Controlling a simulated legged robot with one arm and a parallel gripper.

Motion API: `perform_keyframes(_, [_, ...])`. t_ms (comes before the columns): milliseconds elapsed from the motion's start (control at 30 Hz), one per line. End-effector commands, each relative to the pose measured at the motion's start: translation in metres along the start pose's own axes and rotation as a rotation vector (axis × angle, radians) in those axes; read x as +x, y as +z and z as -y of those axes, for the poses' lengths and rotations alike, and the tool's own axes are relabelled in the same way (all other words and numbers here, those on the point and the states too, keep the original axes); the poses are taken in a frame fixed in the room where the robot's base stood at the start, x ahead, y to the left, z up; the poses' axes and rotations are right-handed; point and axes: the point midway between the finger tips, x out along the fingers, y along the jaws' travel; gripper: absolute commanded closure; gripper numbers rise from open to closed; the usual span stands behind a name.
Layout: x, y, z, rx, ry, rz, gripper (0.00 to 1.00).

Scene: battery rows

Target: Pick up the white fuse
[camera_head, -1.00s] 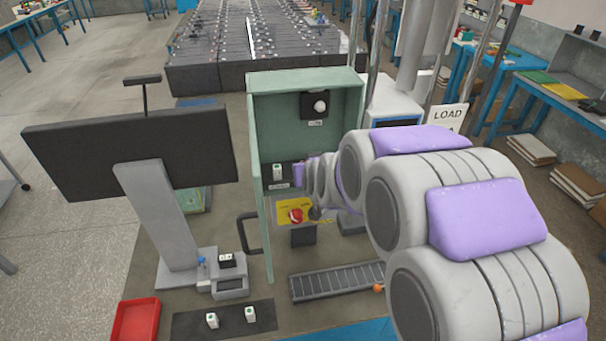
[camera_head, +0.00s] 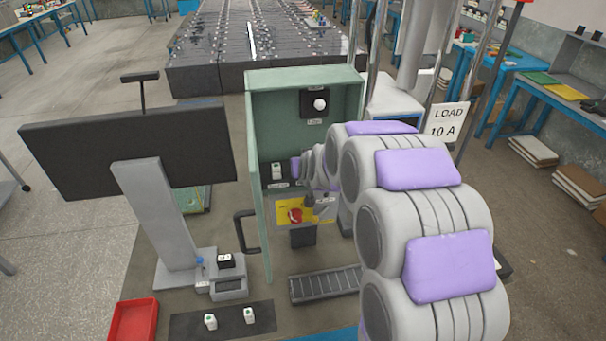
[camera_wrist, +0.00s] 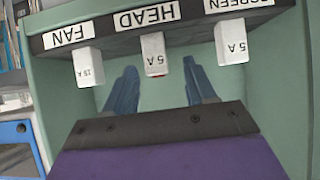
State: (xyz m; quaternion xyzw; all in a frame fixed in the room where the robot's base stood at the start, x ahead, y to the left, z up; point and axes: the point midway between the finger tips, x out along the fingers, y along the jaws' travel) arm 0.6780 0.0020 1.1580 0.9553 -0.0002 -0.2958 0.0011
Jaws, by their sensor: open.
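White block-shaped fuses hang in a row in the wrist view. One marked 15 A (camera_wrist: 88,67) is by the FAN label, one marked 5 A (camera_wrist: 154,54) by HEAD, and another marked 5 A (camera_wrist: 230,43) by SCREEN. My gripper (camera_wrist: 159,68) is open and empty, its two blue fingers pointing at the row. The middle fuse is in line with the gap between the fingers; contact cannot be told. In the head view, a white fuse (camera_head: 276,171) shows inside the green cabinet (camera_head: 306,76), and two white fuses (camera_head: 210,321) (camera_head: 249,315) stand on a black mat.
The cabinet's door (camera_head: 258,190) stands open on the left, with a dark handle. A red knob on a yellow plate (camera_head: 284,214) is low in the cabinet. A monitor (camera_head: 125,150), red tray (camera_head: 134,321) and grey slotted rail (camera_head: 325,285) are nearby. My arm covers the right side.

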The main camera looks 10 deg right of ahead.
Motion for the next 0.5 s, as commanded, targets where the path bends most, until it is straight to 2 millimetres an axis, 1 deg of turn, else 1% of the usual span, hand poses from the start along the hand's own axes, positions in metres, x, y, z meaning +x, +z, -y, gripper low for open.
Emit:
perform_keyframes(33, [0.008, 0.002, -0.001, 0.001, 0.0, 0.001, 0.45])
perform_keyframes(100, [0.016, 0.001, 0.0, 0.001, 0.0, 0.001, 0.45])
perform_keyframes(200, [0.023, 0.001, 0.001, 0.0, 0.001, 0.0, 0.45])
perform_keyframes(433, [0.023, 0.0, 0.001, -0.001, 0.0, -0.001, 0.45])
perform_keyframes(500, [0.023, 0.0, 0.001, 0.0, 0.0, 0.0, 0.51])
